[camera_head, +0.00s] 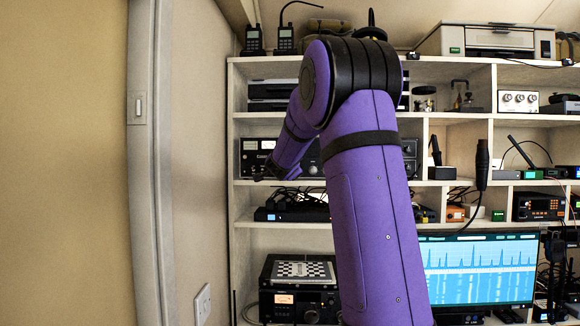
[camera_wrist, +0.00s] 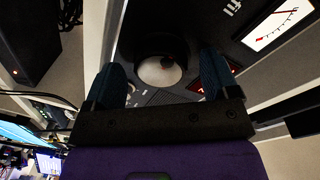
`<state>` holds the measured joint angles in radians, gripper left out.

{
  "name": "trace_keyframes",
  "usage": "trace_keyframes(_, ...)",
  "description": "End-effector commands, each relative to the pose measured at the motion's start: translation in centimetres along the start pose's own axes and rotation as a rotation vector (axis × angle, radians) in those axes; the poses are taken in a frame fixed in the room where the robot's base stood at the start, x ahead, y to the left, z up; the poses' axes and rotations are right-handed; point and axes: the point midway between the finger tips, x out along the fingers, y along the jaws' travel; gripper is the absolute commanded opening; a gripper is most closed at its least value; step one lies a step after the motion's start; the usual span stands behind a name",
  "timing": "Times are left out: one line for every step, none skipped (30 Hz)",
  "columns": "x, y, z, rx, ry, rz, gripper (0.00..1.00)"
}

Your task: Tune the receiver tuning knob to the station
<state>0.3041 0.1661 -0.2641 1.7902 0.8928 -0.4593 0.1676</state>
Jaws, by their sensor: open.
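In the wrist view a large round knob (camera_wrist: 160,72), with a dark rim and a pale face, is on a dark radio front panel (camera_wrist: 228,38). My gripper (camera_wrist: 161,66) is open, with one finger on either side of the knob. I see dark gaps at both sides but cannot tell how deep the fingers reach. In the head view my gripper (camera_head: 264,172) is small and dark in front of a black receiver (camera_head: 262,145) on the left of the shelving. My arm hides much of that receiver, and its knob is not visible there. No station reading is legible.
In the wrist view a lit needle meter (camera_wrist: 284,22) is at upper right. A white shelf unit (camera_head: 440,120) holds other radios. A monitor (camera_head: 480,268) shows a blue spectrum. The left wall (camera_head: 200,120) is close to my gripper. Another radio (camera_head: 295,300) is lower down.

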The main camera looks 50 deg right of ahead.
Motion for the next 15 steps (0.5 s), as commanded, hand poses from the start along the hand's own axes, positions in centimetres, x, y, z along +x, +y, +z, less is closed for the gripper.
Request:
trace_keyframes(-0.6, -0.1, 0.0, 0.001, -0.001, -0.001, 0.81)
trace_keyframes(-1.0, -0.1, 0.0, 0.001, -0.001, -0.001, 0.81)
trace_keyframes(-1.6, -0.1, -0.1, 0.001, 0.0, -0.002, 0.81)
trace_keyframes(-2.1, -0.1, -0.1, 0.001, 0.0, -0.002, 0.81)
trace_keyframes(-2.6, -0.1, 0.0, 0.0, -0.001, -0.002, 0.81)
trace_keyframes(-3.4, -0.1, 0.0, 0.002, -0.002, -0.003, 0.81)
trace_keyframes(-4.0, -0.1, 0.0, 0.002, -0.002, -0.002, 0.81)
trace_keyframes(-4.5, -0.1, 0.0, 0.002, -0.001, -0.002, 0.81)
trace_keyframes(-5.3, -0.1, 0.0, 0.001, -0.001, -0.002, 0.81)
trace_keyframes(-5.8, 0.0, 0.0, 0.001, -0.002, -0.002, 0.81)
trace_keyframes(-6.4, -0.1, 0.0, 0.002, -0.001, -0.002, 0.81)
trace_keyframes(-7.0, 0.0, 0.0, 0.002, -0.001, -0.001, 0.81)
trace_keyframes(-7.5, 0.0, 0.0, 0.001, -0.001, -0.001, 0.81)
trace_keyframes(-7.9, 0.0, 0.0, 0.001, -0.001, -0.001, 0.81)
trace_keyframes(-8.4, 0.0, 0.0, 0.001, -0.001, -0.001, 0.81)
